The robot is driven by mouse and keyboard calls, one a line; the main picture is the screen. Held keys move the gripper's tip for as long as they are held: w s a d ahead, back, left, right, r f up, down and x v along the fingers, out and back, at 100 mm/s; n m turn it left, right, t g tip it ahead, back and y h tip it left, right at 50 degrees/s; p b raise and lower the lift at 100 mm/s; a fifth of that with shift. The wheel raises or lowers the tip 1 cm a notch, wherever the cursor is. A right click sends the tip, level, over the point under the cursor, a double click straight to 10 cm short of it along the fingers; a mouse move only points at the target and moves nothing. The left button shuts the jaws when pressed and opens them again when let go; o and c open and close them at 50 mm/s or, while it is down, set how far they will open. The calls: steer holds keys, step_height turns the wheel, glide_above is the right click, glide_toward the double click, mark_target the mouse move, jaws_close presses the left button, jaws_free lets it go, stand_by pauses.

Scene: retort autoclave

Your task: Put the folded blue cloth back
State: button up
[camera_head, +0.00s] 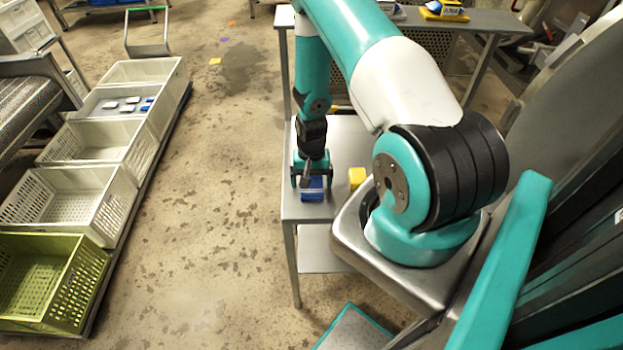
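The folded blue cloth (312,194) lies on the small grey metal table (345,145), near its front left corner. My gripper (312,182) points down right over the cloth. Its two fingers are spread apart, one on each side of the cloth, with a small gap seeming to show at the left. The gripper covers the far part of the cloth. I cannot tell whether the fingertips touch the table.
A yellow block (357,177) sits just right of the cloth. A grey bench (480,22) at the back holds a blue-and-white item on a yellow base (444,12). White crates (62,205) and a green crate (45,285) line the left.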

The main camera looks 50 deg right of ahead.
step_height(320, 180, up, 12)
steer(key=w+d+b, duration=0.1)
steer(key=b, duration=0.2)
steer(key=w+a+r+n+t+y, duration=0.1)
steer(key=a+r+n, duration=0.6)
steer(key=a+r, duration=0.9)
steer(key=s+a+r+n+y, duration=0.1)
steer(key=s+a+r+n, duration=0.4)
steer(key=s+a, duration=0.2)
steer(key=s+a+r+n+y, duration=0.1)
steer(key=s+a+r+n, duration=0.3)
steer(key=s+a, duration=0.4)
steer(key=shift+r+n, duration=0.35)
steer(key=shift+n, duration=0.05)
steer(key=shift+f+b, duration=0.55)
steer(key=shift+b, duration=0.15)
